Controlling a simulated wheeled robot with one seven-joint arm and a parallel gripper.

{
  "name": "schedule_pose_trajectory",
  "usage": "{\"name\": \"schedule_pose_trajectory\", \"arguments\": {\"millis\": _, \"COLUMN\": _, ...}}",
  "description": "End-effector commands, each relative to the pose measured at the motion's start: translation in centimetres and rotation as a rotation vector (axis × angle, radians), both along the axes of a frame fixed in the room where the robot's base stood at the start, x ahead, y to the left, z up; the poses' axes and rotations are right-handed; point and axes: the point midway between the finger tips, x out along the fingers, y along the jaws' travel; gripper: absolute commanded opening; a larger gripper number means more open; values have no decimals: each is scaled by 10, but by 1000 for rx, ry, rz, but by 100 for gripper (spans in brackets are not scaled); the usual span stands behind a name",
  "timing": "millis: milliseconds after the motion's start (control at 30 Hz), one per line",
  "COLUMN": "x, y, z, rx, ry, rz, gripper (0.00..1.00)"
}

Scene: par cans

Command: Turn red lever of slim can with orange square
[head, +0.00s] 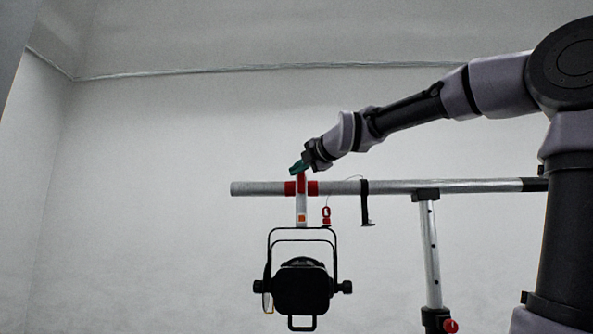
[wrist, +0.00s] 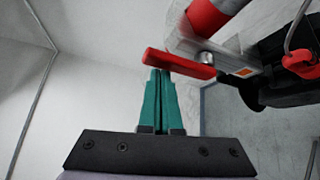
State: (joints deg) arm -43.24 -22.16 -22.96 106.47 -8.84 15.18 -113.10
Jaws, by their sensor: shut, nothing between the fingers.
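The slim can (head: 301,285) is a black lamp hanging in a yoke below a horizontal pipe. An orange square (head: 301,218) marks its pale clamp (head: 301,205); the square also shows in the wrist view (wrist: 243,72). The red lever (wrist: 180,64) sticks out from the clamp's end on a metal bolt. In the head view the lever (head: 301,183) stands in front of the pipe. My gripper (head: 297,168) has green fingers and is at the top of the clamp. In the wrist view its fingertips (wrist: 158,72) are together just below the lever, close to it; contact is unclear.
The pale pipe (head: 420,186) with red bands runs right from the clamp. A black strap (head: 365,203) and a red safety clip (head: 326,214) hang near it. A stand (head: 432,250) holds the pipe at right. The space left of the can is clear.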

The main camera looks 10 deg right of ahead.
Motion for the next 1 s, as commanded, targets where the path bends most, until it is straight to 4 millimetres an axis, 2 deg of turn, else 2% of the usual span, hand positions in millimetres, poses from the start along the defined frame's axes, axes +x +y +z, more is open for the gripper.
{"name": "schedule_pose_trajectory", "arguments": {"millis": 167, "x": 2, "y": 5, "z": -1, "rx": -2, "ry": 0, "rz": 0, "gripper": 0}}
{"name": "schedule_pose_trajectory", "arguments": {"millis": 400, "x": 16, "y": 34, "z": -1, "rx": -3, "ry": 0, "rz": -3, "gripper": 0}}
{"name": "schedule_pose_trajectory", "arguments": {"millis": 800, "x": -57, "y": 1, "z": -2, "rx": 3, "ry": -2, "rz": -2, "gripper": 0}}
{"name": "schedule_pose_trajectory", "arguments": {"millis": 1000, "x": -75, "y": -6, "z": -4, "rx": 1, "ry": 0, "rz": -2, "gripper": 0}}
